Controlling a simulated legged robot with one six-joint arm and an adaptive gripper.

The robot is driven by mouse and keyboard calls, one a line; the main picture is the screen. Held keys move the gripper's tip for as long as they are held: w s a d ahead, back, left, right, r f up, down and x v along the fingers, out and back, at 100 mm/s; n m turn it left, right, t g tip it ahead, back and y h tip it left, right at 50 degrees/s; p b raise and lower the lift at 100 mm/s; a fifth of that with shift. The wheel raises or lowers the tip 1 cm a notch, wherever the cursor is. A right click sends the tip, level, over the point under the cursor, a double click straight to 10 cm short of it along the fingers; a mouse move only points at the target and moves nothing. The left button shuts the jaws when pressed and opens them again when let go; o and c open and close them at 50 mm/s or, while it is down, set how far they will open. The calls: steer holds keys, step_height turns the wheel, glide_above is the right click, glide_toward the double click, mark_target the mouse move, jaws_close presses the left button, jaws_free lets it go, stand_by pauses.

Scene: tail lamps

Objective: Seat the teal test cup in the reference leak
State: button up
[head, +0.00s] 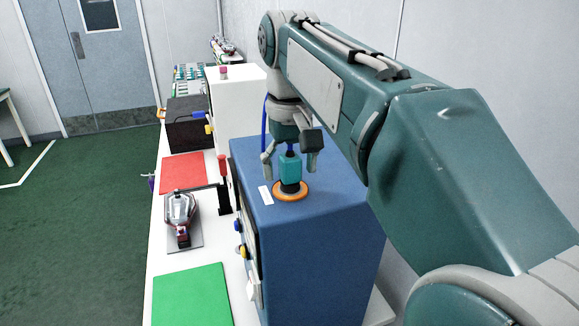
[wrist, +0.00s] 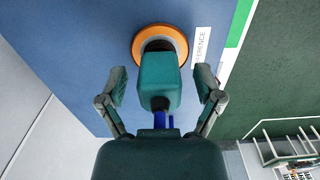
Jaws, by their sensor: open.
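The teal test cup (head: 290,170) stands upright on top of the blue box (head: 340,205), with its dark lower end inside the orange ring (head: 293,197). How deep it sits cannot be told. In the wrist view the cup (wrist: 158,82) overlaps part of the orange ring (wrist: 183,43), beside a white label (wrist: 201,47) reading "REFERENCE". My gripper (head: 289,163) is just above and around the cup, with one finger on each side. In the wrist view the fingers of my gripper (wrist: 160,88) are spread, with gaps between them and the cup.
On the white bench left of the box lie a red mat (head: 183,173), a green mat (head: 192,296) and a tail lamp (head: 181,212) on a grey plate. A white box (head: 235,100) and a dark box (head: 187,125) stand farther back. Green floor lies left of the bench.

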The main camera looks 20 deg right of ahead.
steer(key=shift+r, duration=3.7)
